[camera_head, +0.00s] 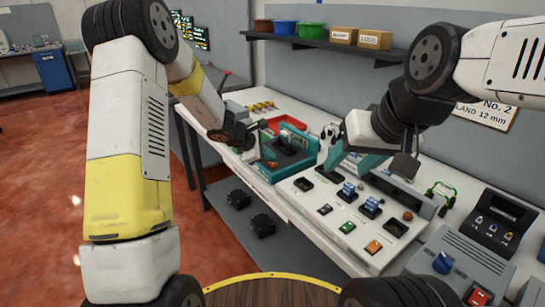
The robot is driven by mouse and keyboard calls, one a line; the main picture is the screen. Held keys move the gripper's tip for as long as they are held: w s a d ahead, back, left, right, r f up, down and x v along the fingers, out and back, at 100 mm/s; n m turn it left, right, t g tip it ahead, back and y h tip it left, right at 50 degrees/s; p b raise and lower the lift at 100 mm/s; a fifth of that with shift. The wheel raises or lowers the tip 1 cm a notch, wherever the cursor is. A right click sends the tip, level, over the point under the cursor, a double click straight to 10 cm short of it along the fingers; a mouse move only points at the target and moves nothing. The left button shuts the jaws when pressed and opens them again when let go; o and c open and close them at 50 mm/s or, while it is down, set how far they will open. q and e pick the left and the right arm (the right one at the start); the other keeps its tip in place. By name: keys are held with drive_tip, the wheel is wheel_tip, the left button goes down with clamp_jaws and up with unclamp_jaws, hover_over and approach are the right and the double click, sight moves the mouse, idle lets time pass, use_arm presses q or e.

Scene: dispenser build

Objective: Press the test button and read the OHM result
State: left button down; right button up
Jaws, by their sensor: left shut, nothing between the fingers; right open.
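A grey box (462,257) at the lower right carries a blue knob (443,262) and a red button (478,297) near the picture's bottom edge. Beside it stands a dark unit (496,220) with a small screen (506,207) and several small controls; I cannot read any OHM result. My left gripper (242,138) is shut and empty, over the left part of the bench near a teal tray. My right gripper (352,160) is open above the white panel at the middle of the bench, left of and beyond the grey box.
A white panel (318,218) with coloured parts spans the bench front. A teal fixture (268,170) and red bin (287,124) stand left. A green wire stand (441,194) stands at the back right. A wall shelf (335,46) with bins hangs above.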

sight(270, 164)
use_arm(q)
drive_tip(key=shift+f, duration=0.2)
idle(0.5)
drive_tip(key=shift+r, duration=0.85)
drive_tip(key=shift+r, duration=2.55)
